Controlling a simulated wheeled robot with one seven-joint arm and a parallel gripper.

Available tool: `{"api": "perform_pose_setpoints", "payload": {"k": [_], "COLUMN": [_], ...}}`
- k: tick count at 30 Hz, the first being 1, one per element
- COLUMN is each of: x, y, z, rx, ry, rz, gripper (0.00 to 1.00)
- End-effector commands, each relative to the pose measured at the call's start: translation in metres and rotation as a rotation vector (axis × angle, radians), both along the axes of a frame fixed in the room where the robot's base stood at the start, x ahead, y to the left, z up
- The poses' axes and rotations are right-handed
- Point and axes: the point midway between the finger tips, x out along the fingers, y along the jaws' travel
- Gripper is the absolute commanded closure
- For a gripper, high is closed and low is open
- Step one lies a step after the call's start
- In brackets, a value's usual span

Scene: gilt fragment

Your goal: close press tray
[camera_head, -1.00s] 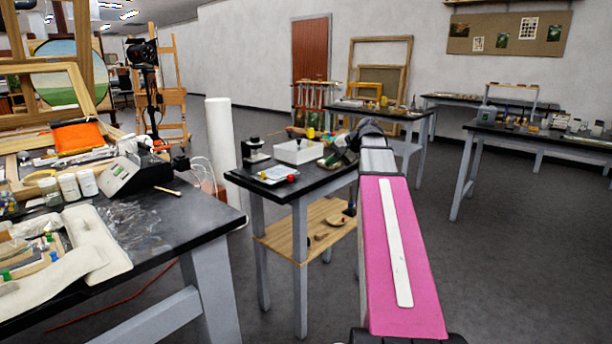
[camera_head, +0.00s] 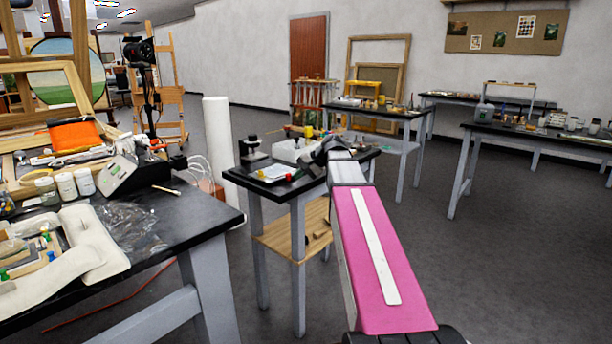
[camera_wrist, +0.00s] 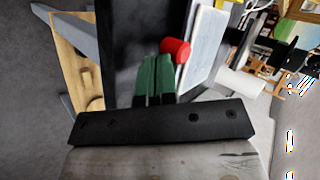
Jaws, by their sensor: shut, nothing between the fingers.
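A flat pale tray (camera_head: 274,171) with a red knob (camera_head: 289,177) at its near right lies on the small black-topped table. The wrist view shows the pale tray (camera_wrist: 203,48) at an angle, with the red knob (camera_wrist: 176,50) at its edge. My gripper (camera_wrist: 157,68) has green fingers, shut with nothing between them. Their tips appear right beside the red knob; I cannot tell whether they touch it. In the head view my dark wrist hangs over the table's right part and the fingertips are not clear. How far the tray is open cannot be told.
A small black-and-white device (camera_head: 250,149) stands behind the tray, and a white box (camera_head: 290,150) stands beside it, partly behind my arm. The small table (camera_head: 243,176) has a wooden lower shelf (camera_head: 290,235). A cluttered workbench (camera_head: 190,212) stands at the left.

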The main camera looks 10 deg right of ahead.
Motion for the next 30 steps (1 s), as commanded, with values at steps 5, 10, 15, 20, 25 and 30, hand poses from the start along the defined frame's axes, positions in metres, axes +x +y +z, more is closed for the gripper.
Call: {"api": "perform_pose_setpoints", "payload": {"k": [5,10,15,20,25,30], "x": [0.001,0.001,0.015,0.051,0.082,0.094], "y": [0.002,0.002,0.010,0.034,0.058,0.069], "z": [0.000,0.000,0.000,0.001,0.001,0.000], "rx": [0.000,0.000,0.000,0.001,0.000,0.000], "ry": [0.000,0.000,-0.001,0.000,0.001,-0.001], "rz": [0.000,0.000,0.001,0.002,0.001,-0.001], "gripper": [1.00,1.00,1.00,1.00,1.00,1.00]}}
